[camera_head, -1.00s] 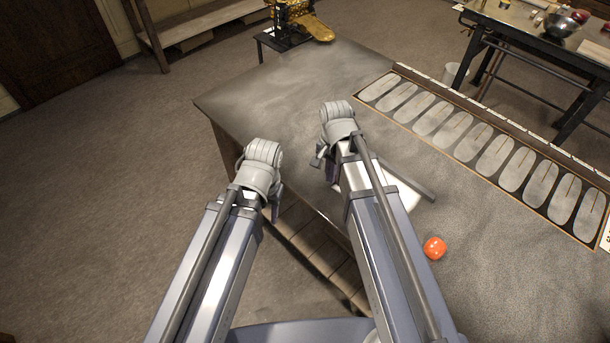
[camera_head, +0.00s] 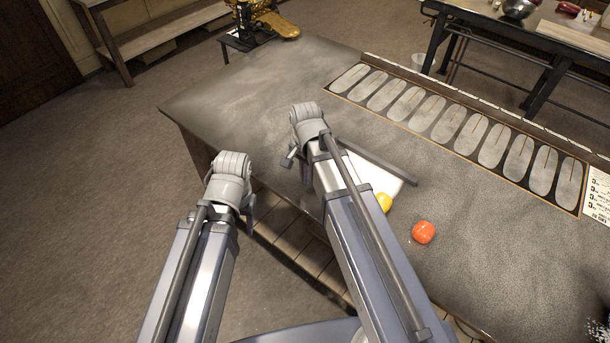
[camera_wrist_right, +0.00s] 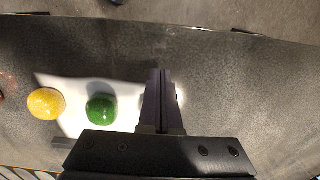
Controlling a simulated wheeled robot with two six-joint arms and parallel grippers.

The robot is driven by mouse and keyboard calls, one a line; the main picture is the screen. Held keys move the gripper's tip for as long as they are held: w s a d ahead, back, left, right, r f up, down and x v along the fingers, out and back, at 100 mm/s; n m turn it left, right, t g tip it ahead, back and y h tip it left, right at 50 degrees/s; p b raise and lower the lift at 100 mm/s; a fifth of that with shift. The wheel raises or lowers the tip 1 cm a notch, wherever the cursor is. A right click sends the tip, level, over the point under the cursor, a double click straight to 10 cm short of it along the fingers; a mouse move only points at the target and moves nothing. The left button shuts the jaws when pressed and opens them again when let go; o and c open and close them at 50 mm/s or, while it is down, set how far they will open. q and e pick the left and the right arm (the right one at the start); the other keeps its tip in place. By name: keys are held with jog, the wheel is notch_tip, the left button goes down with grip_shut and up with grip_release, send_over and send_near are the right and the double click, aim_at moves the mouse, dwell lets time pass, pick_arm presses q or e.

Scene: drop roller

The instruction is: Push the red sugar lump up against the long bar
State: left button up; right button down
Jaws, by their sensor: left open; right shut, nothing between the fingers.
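The red sugar lump (camera_head: 424,232), orange-red and rounded, lies on the grey table right of a white sheet. A sliver of it shows at the left edge of the right wrist view (camera_wrist_right: 2,98). The long dark bar (camera_head: 385,166) lies along the sheet's far edge, apart from the red lump; part of it shows in the wrist view (camera_wrist_right: 68,143). My right gripper (camera_wrist_right: 161,72) is shut and empty, low over the sheet beside a green lump. My left gripper (camera_head: 248,207) is open near the table's front left edge; its fingers are mostly hidden.
A yellow lump (camera_head: 384,203) and a green lump (camera_wrist_right: 101,109) lie on the white sheet (camera_wrist_right: 75,90). A framed row of oval pads (camera_head: 450,125) runs along the table's back. The table around the red lump is clear.

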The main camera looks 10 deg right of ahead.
aim_at(305, 191)
notch_tip(305, 191, down, 5)
jog(key=b, duration=0.3)
jog(key=shift+r+b, duration=0.15)
jog(key=shift+b, duration=0.15)
jog(key=w+d, duration=0.2)
jog(key=d, duration=0.1)
jog(key=shift+w+r+p, duration=0.15)
jog(key=shift+r+p, duration=0.2)
jog(key=shift+d, duration=0.1)
jog(key=shift+w+d, duration=0.1)
jog(key=shift+w, duration=0.05)
jog(key=w+d, duration=0.4)
jog(key=d, duration=0.1)
jog(key=w+d, duration=0.2)
jog(key=d, duration=0.1)
jog(key=shift+w+d, duration=0.1)
jog(key=shift+w, duration=0.1)
jog(key=shift+s, duration=0.1)
